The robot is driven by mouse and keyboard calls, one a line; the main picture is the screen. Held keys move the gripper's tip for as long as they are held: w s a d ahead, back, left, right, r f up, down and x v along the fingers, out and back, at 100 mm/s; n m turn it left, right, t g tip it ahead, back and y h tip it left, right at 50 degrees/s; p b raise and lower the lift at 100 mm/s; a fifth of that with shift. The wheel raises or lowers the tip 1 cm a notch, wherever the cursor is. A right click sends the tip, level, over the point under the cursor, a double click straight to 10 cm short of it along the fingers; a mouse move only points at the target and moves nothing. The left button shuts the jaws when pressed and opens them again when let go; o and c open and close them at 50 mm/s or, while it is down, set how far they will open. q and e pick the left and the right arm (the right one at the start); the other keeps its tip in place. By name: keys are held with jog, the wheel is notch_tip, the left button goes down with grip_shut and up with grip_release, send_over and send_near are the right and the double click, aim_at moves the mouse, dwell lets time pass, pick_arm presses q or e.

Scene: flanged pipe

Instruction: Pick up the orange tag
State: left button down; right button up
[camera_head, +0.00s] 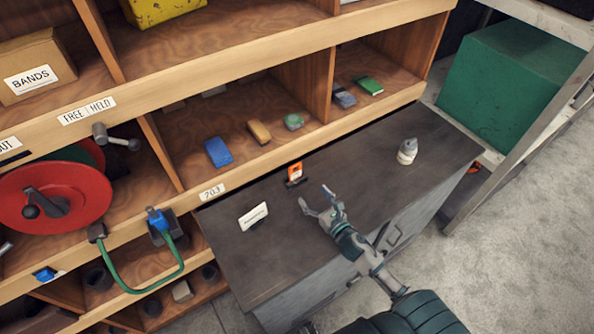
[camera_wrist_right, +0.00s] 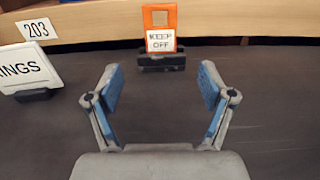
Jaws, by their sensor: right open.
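The orange tag (camera_head: 295,170) stands upright in a small dark holder on the dark cabinet top, close to the shelf's front edge. In the right wrist view the orange tag (camera_wrist_right: 159,22) carries a white "KEEP OFF" label and sits ahead of the fingers, centred between them. My right gripper (camera_head: 316,200) is open and empty, just in front of the tag and apart from it. Its two blue-padded fingers (camera_wrist_right: 158,85) are spread wide in the right wrist view. My left gripper is not in view.
A white card (camera_head: 253,216) in a holder stands left of the tag. A grey-white object (camera_head: 407,151) stands at the cabinet's right. The wooden shelf (camera_head: 213,192) runs behind, with blue, tan and green items in its compartments. The cabinet top between is clear.

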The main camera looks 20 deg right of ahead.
aim_at(296, 174)
jog(key=w, duration=0.1)
jog(key=w+a, duration=0.1)
jog(key=w, duration=0.3)
jog(key=shift+a, duration=0.25)
jog(key=shift+w+a+r, duration=0.1)
jog(key=shift+w+a, duration=0.05)
jog(key=shift+w+p, duration=0.25)
jog(key=shift+p, duration=0.1)
jog(key=w, duration=0.3)
jog(key=w+p, duration=0.1)
jog(key=shift+w+d, duration=0.3)
jog(key=shift+d, duration=0.1)
jog(key=shift+c, duration=0.2)
jog(key=shift+a, duration=0.2)
jog(key=c, duration=0.8)
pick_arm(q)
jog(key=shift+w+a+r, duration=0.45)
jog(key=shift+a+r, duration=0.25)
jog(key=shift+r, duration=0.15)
pick_arm(e)
jog(key=shift+c, duration=1)
